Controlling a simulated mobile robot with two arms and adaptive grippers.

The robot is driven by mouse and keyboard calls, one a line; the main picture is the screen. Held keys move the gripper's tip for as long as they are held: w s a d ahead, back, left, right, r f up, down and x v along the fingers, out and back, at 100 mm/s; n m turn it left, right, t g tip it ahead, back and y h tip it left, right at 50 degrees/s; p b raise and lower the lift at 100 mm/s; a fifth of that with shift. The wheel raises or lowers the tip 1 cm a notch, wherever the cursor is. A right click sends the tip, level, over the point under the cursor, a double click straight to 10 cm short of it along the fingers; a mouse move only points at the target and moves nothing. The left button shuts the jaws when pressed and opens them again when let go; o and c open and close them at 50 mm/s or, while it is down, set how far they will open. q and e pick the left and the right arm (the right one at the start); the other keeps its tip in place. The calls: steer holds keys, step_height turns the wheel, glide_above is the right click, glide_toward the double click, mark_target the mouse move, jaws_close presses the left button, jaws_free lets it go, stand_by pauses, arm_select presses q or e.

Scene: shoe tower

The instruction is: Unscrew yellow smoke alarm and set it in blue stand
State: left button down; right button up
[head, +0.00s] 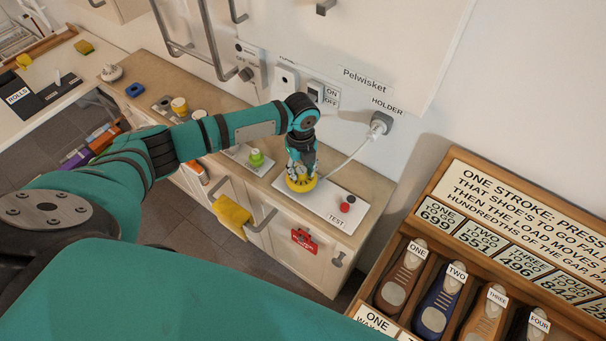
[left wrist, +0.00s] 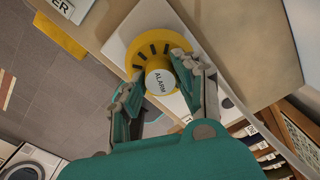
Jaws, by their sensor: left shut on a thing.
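The yellow smoke alarm (head: 298,185) is at the left part of the white TEST board (head: 328,209) on the counter. In the left wrist view it is a round yellow body (left wrist: 151,47) with dark slots and a white part reading ALARM. My left gripper (head: 301,172) comes down on it from above and is shut on it, one finger on each side. I cannot tell whether the alarm is still fixed to the board or free of it. A small blue piece (head: 135,89) at the counter's far left end looks like the blue stand. My right gripper is not in view.
A red button (head: 346,206) stands on the board right of the alarm. A white cable runs up to a wall plug (head: 379,124). A green item (head: 256,158) and yellow pieces (head: 180,105) stand along the counter. A shoe rack (head: 470,215) fills the right.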

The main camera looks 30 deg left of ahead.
arm_select(q)
steer(key=shift+r+n+p, duration=0.1)
steer(key=shift+n+p, duration=1.65)
steer(key=shift+n, duration=0.85)
steer(key=shift+r+p, duration=0.5)
steer(key=shift+p, duration=0.2)
steer(key=shift+r, duration=0.1)
steer(key=shift+r, duration=1.05)
steer(key=shift+f+b, duration=0.95)
steer(key=shift+f, duration=0.75)
steer(key=shift+s+f, duration=0.1)
steer(key=shift+f, duration=0.05)
steer(key=c, duration=0.9)
jaws_free()
